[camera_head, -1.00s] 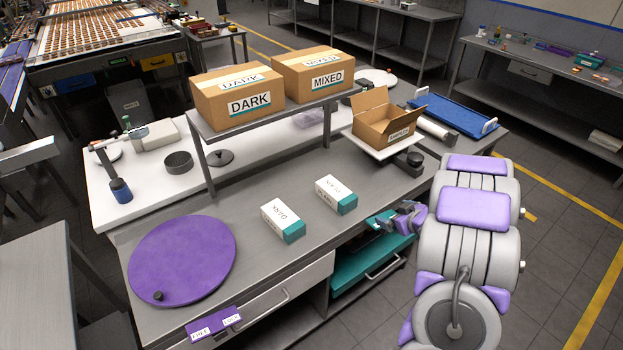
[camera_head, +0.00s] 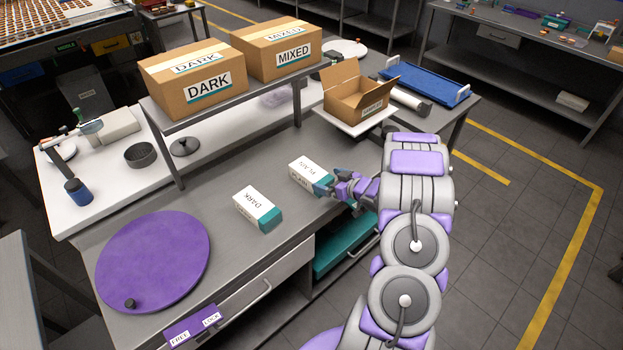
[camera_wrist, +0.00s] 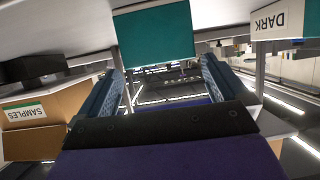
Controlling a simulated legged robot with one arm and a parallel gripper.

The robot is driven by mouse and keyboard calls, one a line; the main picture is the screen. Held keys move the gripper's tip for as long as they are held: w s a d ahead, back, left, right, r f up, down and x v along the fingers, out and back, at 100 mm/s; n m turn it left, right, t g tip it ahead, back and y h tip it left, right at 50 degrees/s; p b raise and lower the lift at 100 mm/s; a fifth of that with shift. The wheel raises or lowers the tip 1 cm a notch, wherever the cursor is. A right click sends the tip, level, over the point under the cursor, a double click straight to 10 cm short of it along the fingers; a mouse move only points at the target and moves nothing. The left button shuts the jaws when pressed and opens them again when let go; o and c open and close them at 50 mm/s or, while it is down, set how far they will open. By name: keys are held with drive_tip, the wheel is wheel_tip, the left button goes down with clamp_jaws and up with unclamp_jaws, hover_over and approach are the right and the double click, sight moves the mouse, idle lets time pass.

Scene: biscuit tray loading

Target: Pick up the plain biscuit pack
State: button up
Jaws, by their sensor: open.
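The plain biscuit pack (camera_head: 308,170) is a white box with a teal end, lying on the grey workbench with its PLAIN label up. My gripper (camera_head: 328,186) is at its teal near-right end, low over the bench edge. In the wrist view, which looks upside down, the teal end (camera_wrist: 155,36) sits ahead, between the lines of the two blue fingers of my open gripper (camera_wrist: 162,68). I cannot tell whether the fingertips overlap the pack's sides. Nothing is held.
The DARK pack (camera_head: 257,207) lies to the left of the plain one. A shelf with DARK (camera_head: 180,90) and MIXED (camera_head: 262,62) cartons stands behind. An open samples carton (camera_head: 345,105) is behind right.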

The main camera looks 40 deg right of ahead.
sight(317, 176)
drive_tip(key=shift+w+d+f, duration=0.15)
drive_tip(key=shift+w+f, duration=0.2)
drive_tip(key=shift+w, duration=0.4)
drive_tip(key=shift+w+a, duration=0.3)
drive_tip(key=shift+a, duration=0.2)
drive_tip(key=b+x, duration=0.1)
drive_tip(key=x, duration=0.3)
drive_tip(key=shift+w+a, duration=0.1)
drive_tip(key=shift+w, duration=0.1)
drive_tip(key=shift+w+d+f, duration=0.1)
drive_tip(key=shift+w+d, duration=0.05)
drive_tip(key=shift+d, duration=0.4)
drive_tip(key=shift+a, duration=0.55)
drive_tip(key=c, duration=0.8)
drive_tip(key=shift+d, duration=0.2)
drive_tip(key=shift+c, duration=0.9)
drive_tip(key=shift+d, duration=0.2)
